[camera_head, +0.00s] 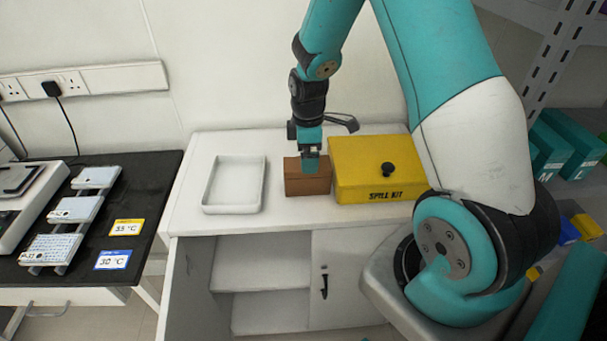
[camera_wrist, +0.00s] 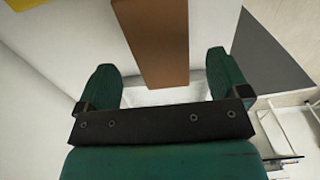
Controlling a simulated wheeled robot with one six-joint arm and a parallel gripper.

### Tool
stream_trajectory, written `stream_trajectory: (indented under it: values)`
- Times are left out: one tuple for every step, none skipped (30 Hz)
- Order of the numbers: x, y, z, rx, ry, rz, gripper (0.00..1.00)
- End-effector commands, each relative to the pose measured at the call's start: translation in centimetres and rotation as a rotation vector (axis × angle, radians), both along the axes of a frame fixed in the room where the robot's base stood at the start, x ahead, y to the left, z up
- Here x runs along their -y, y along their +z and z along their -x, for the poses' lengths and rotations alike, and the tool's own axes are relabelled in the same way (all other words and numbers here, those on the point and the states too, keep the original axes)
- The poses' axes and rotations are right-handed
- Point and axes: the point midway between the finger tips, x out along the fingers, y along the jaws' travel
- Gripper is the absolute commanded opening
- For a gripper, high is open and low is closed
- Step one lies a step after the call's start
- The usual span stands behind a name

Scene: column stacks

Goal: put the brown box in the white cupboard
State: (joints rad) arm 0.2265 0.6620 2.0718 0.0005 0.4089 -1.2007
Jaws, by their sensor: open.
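The brown box (camera_head: 307,182) stands on top of the white cupboard (camera_head: 190,213), between a white tray and a yellow box. My gripper (camera_head: 311,163) is above the brown box, its fingers close to the top of it. In the wrist view the brown box (camera_wrist: 156,40) lies ahead between the two green fingers of my gripper (camera_wrist: 163,75), with a gap on each side. The gripper is open. The cupboard's left side is open, showing a shelf (camera_head: 262,277) inside; its right door (camera_head: 345,270) with a black handle is shut.
The empty white tray (camera_head: 234,207) sits left of the brown box. The yellow spill kit (camera_head: 375,158) stands close on its right. A black bench (camera_head: 95,262) with several plates (camera_head: 75,209) is at the left.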

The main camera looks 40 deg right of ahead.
Motion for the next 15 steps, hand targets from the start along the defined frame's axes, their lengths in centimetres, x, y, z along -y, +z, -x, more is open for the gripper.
stream_trajectory:
  values:
    - [0.0,-0.7,0.0,-0.003,0.0,-0.001,0.94]
    - [-0.1,-1.0,0.0,-0.003,0.001,-0.001,0.94]
    - [-0.1,-1.4,0.0,-0.001,0.001,-0.001,0.94]
    - [-0.1,-1.6,0.0,-0.001,0.001,-0.001,0.94]
    - [-0.1,-1.8,0.0,-0.001,0.001,-0.001,0.94]
    - [-0.1,-2.0,0.0,-0.001,0.001,-0.001,0.94]
    - [-0.1,-2.1,0.0,-0.001,0.002,-0.001,0.94]
    - [-0.2,-2.3,0.0,-0.001,0.002,-0.001,0.94]
    - [-0.2,-2.6,0.0,-0.002,0.002,-0.001,0.94]
    - [-0.2,-3.0,0.0,-0.003,0.003,-0.001,0.94]
    - [-0.2,-3.3,0.0,-0.003,0.003,-0.001,0.94]
    - [-0.2,-3.9,-0.1,-0.004,0.003,-0.001,0.94]
    - [-0.3,-4.3,-0.1,-0.004,0.003,-0.001,0.94]
    - [-0.3,-4.7,-0.1,-0.003,0.003,-0.001,0.94]
    - [-0.3,-5.4,-0.1,-0.004,0.004,-0.001,0.94]
